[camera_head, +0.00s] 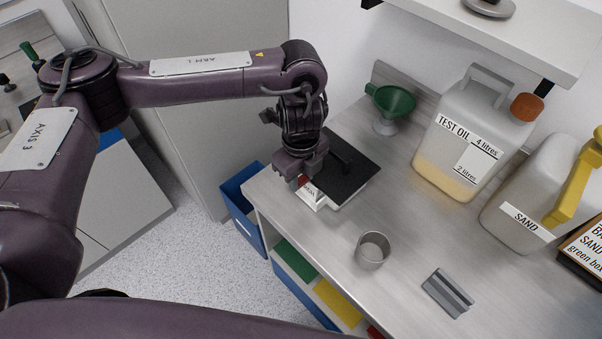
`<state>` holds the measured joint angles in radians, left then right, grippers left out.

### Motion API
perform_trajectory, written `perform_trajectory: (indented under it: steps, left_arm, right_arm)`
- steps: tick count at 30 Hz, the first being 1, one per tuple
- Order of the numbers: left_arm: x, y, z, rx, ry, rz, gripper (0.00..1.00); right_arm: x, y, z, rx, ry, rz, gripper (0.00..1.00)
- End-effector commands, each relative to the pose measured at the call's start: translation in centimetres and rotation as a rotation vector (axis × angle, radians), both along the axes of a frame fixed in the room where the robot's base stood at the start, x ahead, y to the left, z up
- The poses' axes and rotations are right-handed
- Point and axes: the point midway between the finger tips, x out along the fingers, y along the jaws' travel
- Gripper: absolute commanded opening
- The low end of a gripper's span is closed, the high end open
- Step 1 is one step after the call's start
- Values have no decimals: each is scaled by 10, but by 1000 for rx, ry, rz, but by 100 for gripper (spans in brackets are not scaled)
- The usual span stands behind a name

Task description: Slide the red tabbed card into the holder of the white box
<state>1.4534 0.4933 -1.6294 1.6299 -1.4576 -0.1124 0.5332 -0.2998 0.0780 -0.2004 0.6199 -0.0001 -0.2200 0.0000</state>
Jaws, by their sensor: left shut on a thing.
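The white box (352,200) with a black top (357,178) stands on the grey bench near its left end. Its near-left side carries a white part with dark lettering (313,195). My left gripper (303,181) points down at that side of the box and is shut on the red tabbed card (304,180). Only a small red patch of the card shows between the fingers. The gripper hides the holder, so I cannot tell how far the card is in it. My right gripper is out of view.
On the bench (325,242) are a metal cup (372,250), a grey slotted block (447,292), a green funnel (391,104), a test oil canister (468,135) and a sand canister (533,200). A blue bin (240,205) stands below the left edge. Bare bench lies right of the box.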

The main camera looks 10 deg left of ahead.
Motion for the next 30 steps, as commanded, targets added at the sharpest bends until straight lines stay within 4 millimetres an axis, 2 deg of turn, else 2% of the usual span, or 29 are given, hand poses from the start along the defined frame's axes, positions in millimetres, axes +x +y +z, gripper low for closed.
perform_trajectory:
  steps: [10,11,15,17,25,30]
  left_arm:
    - [0,0,-10,0,0,0,16]
    - [0,0,-10,0,0,0,31]
    - [0,0,-9,0,0,0,50]
    - [0,0,-9,0,0,0,55]
    - [0,0,-6,0,-2,0,55]
    - [1,0,14,0,-6,-2,55]
  right_arm:
    - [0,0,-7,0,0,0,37]
    - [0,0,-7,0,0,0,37]
    - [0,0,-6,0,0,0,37]
    - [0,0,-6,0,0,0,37]
    - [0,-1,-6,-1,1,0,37]
    - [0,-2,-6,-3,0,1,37]
